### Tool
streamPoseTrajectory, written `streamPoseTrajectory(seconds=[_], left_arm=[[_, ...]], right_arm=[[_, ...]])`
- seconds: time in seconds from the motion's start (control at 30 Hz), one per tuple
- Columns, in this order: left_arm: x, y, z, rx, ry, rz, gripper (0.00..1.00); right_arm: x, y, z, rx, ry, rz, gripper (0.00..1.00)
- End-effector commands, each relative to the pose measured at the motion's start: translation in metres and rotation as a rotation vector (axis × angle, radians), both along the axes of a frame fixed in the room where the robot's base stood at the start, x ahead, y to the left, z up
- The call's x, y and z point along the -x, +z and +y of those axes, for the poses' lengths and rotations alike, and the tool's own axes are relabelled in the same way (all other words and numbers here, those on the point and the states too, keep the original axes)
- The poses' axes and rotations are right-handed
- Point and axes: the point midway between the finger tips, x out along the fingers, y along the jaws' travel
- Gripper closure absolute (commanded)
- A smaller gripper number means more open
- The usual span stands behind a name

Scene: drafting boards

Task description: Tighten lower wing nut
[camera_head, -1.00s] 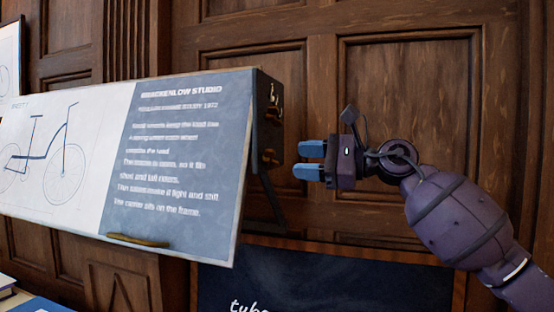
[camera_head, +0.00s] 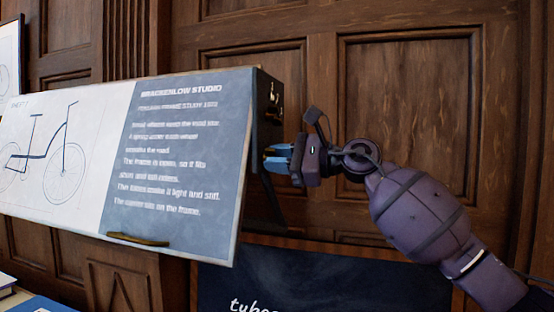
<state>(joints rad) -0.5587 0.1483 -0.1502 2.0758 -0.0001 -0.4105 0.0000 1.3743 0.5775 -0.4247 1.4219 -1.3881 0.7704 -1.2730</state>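The tilted drafting board (camera_head: 190,150) stands at left, with a dark side bracket (camera_head: 266,120) on its right edge. A brass upper wing nut (camera_head: 274,92) sits high on that side. The lower wing nut sits below it and is mostly hidden by my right gripper's fingers, so I cannot tell if they touch it. My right gripper (camera_head: 276,158) has its blue fingers pointing left at the bracket, one above the other with a narrow gap. My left gripper is out of view.
A brass ledge piece (camera_head: 138,240) lies along the board's lower edge. A dark chalkboard (camera_head: 320,285) stands below right. Wood panelling (camera_head: 410,100) fills the back. Books (camera_head: 8,287) lie at lower left.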

Motion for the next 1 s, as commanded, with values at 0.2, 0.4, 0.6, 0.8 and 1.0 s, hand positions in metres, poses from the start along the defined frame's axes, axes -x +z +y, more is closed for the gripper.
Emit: streamPoseTrajectory(seconds=[0.2, 0.4, 0.6, 0.8, 1.0], left_arm=[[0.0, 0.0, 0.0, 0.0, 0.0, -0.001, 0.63], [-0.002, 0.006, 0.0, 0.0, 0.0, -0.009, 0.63], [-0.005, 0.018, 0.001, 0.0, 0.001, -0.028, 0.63], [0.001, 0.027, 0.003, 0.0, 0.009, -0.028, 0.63], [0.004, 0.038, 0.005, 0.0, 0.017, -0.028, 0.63]], right_arm=[[0.0, 0.0, 0.0, 0.0, 0.0, 0.001, 1.0], [0.001, 0.002, 0.0, -0.009, 0.0, 0.028, 1.0], [0.002, 0.005, 0.0, -0.038, -0.001, 0.116, 1.0], [0.003, 0.007, -0.001, -0.089, -0.001, 0.272, 1.0], [0.003, 0.007, 0.0, -0.148, -0.001, 0.452, 1.0]])
